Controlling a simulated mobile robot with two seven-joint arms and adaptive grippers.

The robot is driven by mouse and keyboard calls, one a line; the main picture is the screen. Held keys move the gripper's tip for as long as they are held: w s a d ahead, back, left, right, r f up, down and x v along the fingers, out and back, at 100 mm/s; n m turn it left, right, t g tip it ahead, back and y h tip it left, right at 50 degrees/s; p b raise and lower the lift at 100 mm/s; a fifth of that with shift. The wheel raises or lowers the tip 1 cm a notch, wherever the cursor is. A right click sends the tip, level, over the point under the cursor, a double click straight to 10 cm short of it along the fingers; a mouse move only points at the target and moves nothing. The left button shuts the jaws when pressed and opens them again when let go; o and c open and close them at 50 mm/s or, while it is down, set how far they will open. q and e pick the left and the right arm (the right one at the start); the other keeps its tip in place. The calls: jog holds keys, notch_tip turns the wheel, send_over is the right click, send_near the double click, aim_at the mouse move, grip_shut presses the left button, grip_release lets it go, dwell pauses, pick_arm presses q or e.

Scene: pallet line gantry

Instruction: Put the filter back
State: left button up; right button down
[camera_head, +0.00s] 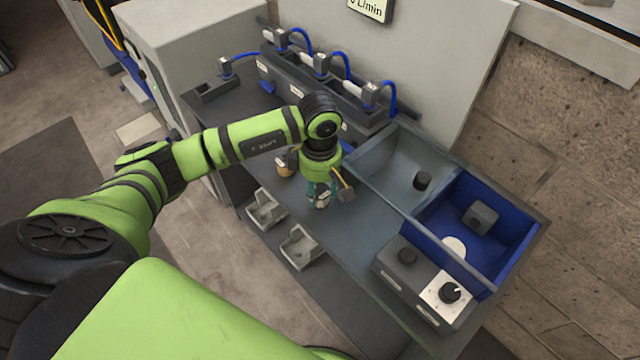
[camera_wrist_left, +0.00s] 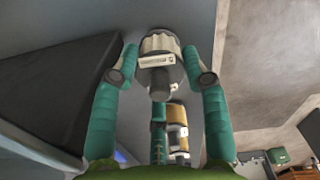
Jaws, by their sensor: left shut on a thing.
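My left gripper (camera_head: 320,190) points down over the dark bench, left of the bins. My right gripper is not in view.
Grey units with blue hoses (camera_head: 320,62) line the bench's back. A grey bin (camera_head: 385,150) and blue bin (camera_head: 520,222) hold small parts. Two grey cradles (camera_head: 300,247) sit at the front edge. Knobbed boxes (camera_head: 447,297) stand right. Bare bench (camera_head: 350,230) lies between.

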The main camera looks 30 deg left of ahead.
pick_arm(q)
jog(key=shift+f, duration=0.1)
jog(key=shift+f+b, duration=0.15)
jog(key=shift+b, duration=0.15)
jog(key=o, duration=1)
jog(key=shift+r, duration=0.2)
jog(key=shift+r, duration=0.2)
notch_tip(320, 180, up, 10)
jog(key=b, duration=0.2)
jog(key=shift+r+b, duration=0.25)
jog(key=shift+b, duration=0.15)
jog(key=shift+r, duration=0.6)
